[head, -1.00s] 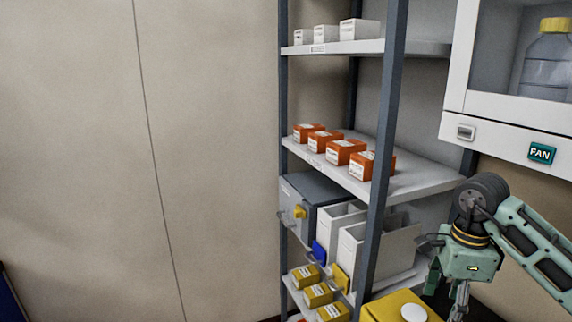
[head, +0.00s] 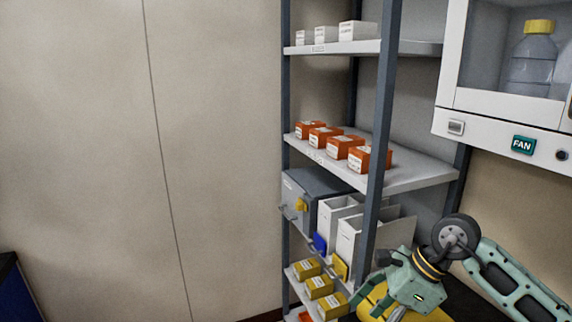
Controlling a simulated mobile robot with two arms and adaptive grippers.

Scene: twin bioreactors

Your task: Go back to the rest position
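My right gripper (head: 374,306) is low in the head view, right of centre, in front of the shelf rack's lower right part. Its fingers look spread apart with nothing seen between them but a yellow surface behind; the lower ends are near or past the bottom edge. My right arm comes in from the lower right. My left gripper is not in view.
A rack (head: 376,150) holds orange boxes (head: 345,147), white boxes (head: 358,31), a grey case (head: 306,198), white bins (head: 340,228) and yellow boxes (head: 319,286). A white cabinet (head: 482,122) with a FAN label (head: 522,145) hangs right. A bare wall (head: 90,150) fills the left.

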